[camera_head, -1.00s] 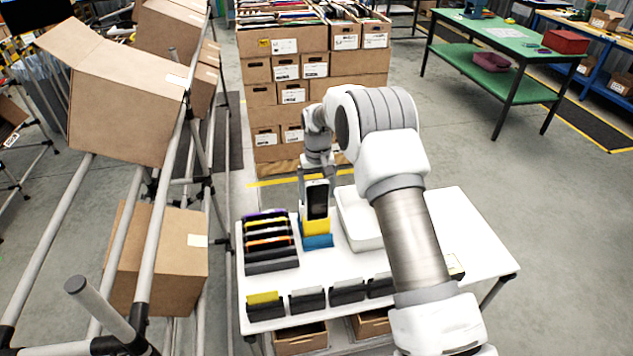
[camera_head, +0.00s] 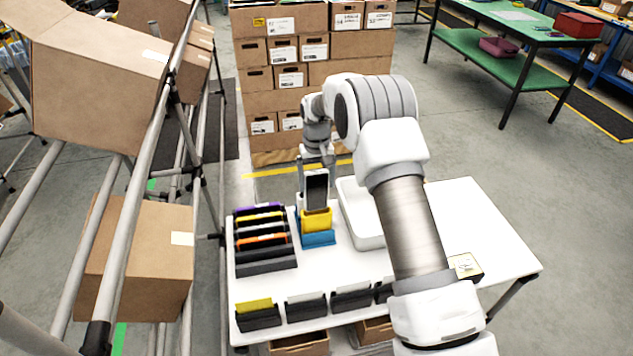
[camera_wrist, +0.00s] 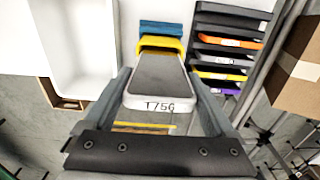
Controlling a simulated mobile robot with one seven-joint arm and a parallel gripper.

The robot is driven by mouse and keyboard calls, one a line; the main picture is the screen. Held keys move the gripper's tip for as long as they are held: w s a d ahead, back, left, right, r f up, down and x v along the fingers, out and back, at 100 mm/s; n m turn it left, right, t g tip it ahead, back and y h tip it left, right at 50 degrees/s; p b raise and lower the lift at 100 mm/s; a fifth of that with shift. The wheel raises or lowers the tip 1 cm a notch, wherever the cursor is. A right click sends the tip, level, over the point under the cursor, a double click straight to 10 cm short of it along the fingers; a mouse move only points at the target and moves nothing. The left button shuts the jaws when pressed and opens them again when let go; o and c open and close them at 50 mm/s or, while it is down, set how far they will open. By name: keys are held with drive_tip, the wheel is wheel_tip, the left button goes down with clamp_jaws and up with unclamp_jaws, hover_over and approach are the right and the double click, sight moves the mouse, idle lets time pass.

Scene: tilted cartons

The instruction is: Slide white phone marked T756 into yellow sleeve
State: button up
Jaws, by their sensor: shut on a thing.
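My gripper (camera_wrist: 152,98) is shut on the white phone (camera_wrist: 158,72), whose T756 mark faces the wrist camera. In the head view the phone (camera_head: 315,190) hangs upright below my gripper (camera_head: 316,168), dark screen toward the camera. The yellow sleeve (camera_head: 316,220) stands in a blue holder (camera_head: 318,239) directly under the phone. In the wrist view the phone's far end meets the yellow sleeve (camera_wrist: 160,44). I cannot tell how far the phone is inside the sleeve.
A dark rack (camera_head: 266,264) with several coloured slabs stands left of the blue holder. An empty white bin (camera_head: 362,232) is close on the right. Small dark holders (camera_head: 306,305) line the table's front edge. Tilted cartons (camera_head: 100,85) are at the left.

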drive_tip(key=shift+f+b, duration=3.65)
drive_tip(key=shift+f, duration=1.4)
drive_tip(key=shift+s+f+b, duration=0.2)
drive_tip(key=shift+f+b, duration=0.15)
drive_tip(key=shift+f, duration=0.15)
drive_tip(key=shift+s+f+b, duration=0.15)
drive_tip(key=shift+f+b, duration=0.15)
drive_tip(key=shift+f, duration=0.15)
drive_tip(key=o, duration=0.9)
drive_tip(key=shift+f, duration=0.1)
drive_tip(key=shift+o, duration=0.2)
drive_tip(key=r, duration=1.3)
drive_tip(key=r+p, duration=0.1)
drive_tip(key=r, duration=0.6)
drive_tip(key=shift+w, duration=0.3)
wheel_tip(320, 180, up, 7)
drive_tip(key=p, duration=0.6)
hover_over(317, 212)
drive_tip(key=s, duration=0.1)
drive_tip(key=shift+s, duration=0.15)
